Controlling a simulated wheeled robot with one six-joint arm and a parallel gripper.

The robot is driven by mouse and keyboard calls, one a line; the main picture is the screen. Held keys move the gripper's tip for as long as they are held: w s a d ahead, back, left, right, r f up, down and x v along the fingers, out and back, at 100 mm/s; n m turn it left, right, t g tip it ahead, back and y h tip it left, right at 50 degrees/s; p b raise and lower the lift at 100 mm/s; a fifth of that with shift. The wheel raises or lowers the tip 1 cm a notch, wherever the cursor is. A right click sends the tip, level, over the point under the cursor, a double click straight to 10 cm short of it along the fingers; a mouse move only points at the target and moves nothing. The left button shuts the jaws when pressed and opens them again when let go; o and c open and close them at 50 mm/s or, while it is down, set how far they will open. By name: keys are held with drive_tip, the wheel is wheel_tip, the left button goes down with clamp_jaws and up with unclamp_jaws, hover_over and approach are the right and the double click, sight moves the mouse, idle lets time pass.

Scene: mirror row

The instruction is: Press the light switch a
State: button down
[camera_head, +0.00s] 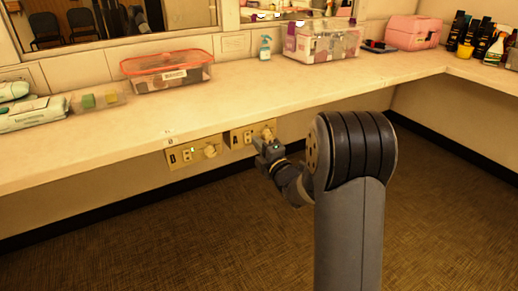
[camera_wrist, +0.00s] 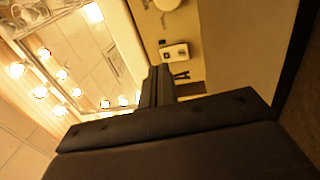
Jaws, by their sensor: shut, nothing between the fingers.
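Two tan wall plates are mounted under the counter's front edge in the head view, a left plate (camera_head: 193,153) and a right plate (camera_head: 238,139). Each carries a dark switch, a pale outlet and a round knob. I cannot read which one is switch a. My gripper (camera_head: 264,143) is shut and empty, at the right part of the right plate. Contact cannot be told. In the wrist view the dark shut fingers (camera_wrist: 158,86) reach toward a tan plate with a pale outlet (camera_wrist: 174,52) and a dark slotted piece (camera_wrist: 181,75). The fingers hide part of this plate.
The counter (camera_head: 120,140) runs above the plates and holds a red-rimmed box (camera_head: 168,71), a soap bottle (camera_head: 265,48) and a clear bin (camera_head: 323,42). Lit mirrors stand behind. The carpet (camera_head: 150,245) below is open.

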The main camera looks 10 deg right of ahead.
drive_tip(key=r+p+v, duration=0.1)
drive_tip(key=r+v, duration=0.1)
drive_tip(key=v, duration=0.8)
drive_tip(key=shift+s+r+p, duration=0.2)
drive_tip(key=shift+s+p, duration=0.05)
drive_tip(key=shift+p, duration=0.15)
